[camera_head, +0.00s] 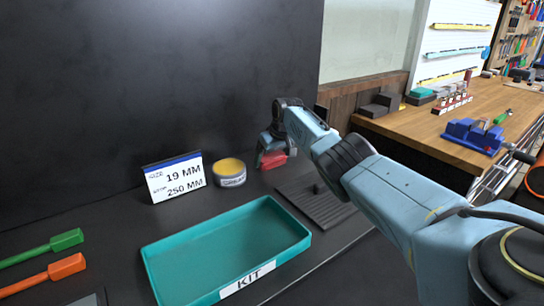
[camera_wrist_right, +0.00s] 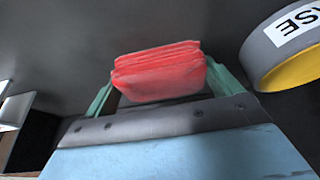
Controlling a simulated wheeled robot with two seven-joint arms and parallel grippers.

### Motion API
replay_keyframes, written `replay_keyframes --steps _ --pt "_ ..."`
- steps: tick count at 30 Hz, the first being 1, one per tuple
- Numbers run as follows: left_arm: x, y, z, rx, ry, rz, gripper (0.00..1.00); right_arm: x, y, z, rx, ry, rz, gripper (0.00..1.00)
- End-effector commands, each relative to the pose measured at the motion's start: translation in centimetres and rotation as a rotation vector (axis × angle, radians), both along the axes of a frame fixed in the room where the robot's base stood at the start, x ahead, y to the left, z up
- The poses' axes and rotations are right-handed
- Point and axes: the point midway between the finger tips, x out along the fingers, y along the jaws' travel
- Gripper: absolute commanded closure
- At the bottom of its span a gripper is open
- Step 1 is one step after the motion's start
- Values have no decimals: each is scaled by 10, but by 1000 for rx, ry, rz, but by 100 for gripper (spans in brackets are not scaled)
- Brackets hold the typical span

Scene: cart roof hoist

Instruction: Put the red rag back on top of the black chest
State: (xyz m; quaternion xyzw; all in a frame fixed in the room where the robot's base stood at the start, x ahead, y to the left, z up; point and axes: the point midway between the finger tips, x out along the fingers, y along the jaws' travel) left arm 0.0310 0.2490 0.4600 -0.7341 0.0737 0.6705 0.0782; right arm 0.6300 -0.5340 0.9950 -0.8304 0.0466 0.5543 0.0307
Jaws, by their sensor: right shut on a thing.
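The red rag (camera_head: 275,159) is a folded, layered pad near the dark upright panel, just right of the grease tin. In the right wrist view, the rag (camera_wrist_right: 160,70) sits between the two teal fingers. My right gripper (camera_head: 272,152) is shut on it. I cannot tell whether the rag touches the surface below. A black flat top (camera_head: 115,222) spreads under the tray and tin; I cannot tell for sure whether it is the black chest's top. My left gripper is out of view.
A yellow-topped grey tin (camera_head: 230,173) and a size sign (camera_head: 175,178) stand left of the rag. A teal kit tray (camera_head: 160,258) lies in front, with a ridged dark mat (camera_head: 318,205) to its right. Green (camera_head: 66,240) and orange (camera_head: 66,266) handled tools lie left. A wooden bench (camera_head: 425,122) stands right.

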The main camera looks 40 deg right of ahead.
Motion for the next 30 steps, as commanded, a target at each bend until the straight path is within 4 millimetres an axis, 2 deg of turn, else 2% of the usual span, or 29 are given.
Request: replay_keyframes --steps 1,3,14,22,30 --pt "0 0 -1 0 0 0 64 0 0 -1 0 1 0 7" --pt "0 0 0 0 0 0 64 0 0 -1 0 1 0 0" --pt "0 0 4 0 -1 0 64 -1 0 7 0 0 -1 0" --pt "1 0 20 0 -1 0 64 -13 1 35 -3 -1 1 0" --pt "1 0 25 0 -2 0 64 -31 3 79 -2 -2 1 0"
